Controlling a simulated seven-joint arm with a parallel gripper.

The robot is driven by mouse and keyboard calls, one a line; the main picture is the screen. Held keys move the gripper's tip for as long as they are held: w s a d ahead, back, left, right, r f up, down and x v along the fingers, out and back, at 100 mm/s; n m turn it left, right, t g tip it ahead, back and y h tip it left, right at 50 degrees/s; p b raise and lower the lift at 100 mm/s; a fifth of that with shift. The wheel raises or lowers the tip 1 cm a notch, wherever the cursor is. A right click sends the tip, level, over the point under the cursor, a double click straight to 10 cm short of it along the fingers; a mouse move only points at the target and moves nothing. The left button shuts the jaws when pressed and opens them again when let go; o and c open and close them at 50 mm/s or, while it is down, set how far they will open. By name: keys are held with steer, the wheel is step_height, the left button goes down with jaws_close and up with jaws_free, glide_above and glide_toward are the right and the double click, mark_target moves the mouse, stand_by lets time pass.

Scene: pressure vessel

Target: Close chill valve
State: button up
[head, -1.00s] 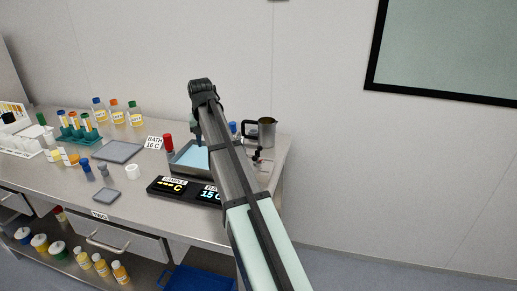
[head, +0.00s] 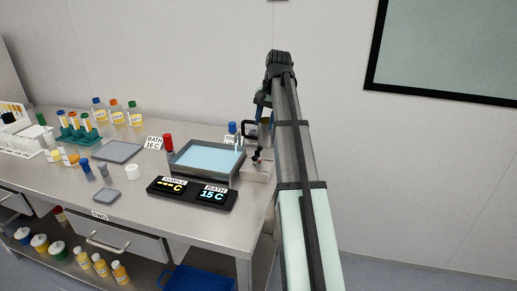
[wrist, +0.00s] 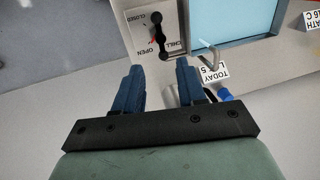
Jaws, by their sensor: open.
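The chill valve (wrist: 162,50) shows in the wrist view on a pale plate marked CLOSED, OPEN and CHILL. It has dark round parts near both ends of the plate and a red spot between them. I cannot tell its setting for sure. In the head view the valve (head: 257,157) is a small dark knob right of the bath (head: 207,157). My gripper (wrist: 158,68) is open and empty. In the wrist view its blue fingers lie just below the plate's OPEN end, apart from the valve in the picture. In the head view my gripper (head: 262,103) is above the bench's back right.
The water-filled bath has a red-topped post (head: 168,143) at its left and a blue-topped one (head: 232,128) behind. A metal mug (head: 250,130) is partly hidden by my arm. A black display (head: 192,192) reads 15 C for the bath. Bottles and racks stand left.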

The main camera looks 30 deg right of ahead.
mark_target(257, 152)
steer(key=f, duration=0.4)
steer(key=w+a+f, duration=0.1)
steer(key=f, duration=0.6)
steer(key=shift+w+a+f, duration=0.3)
jaws_close()
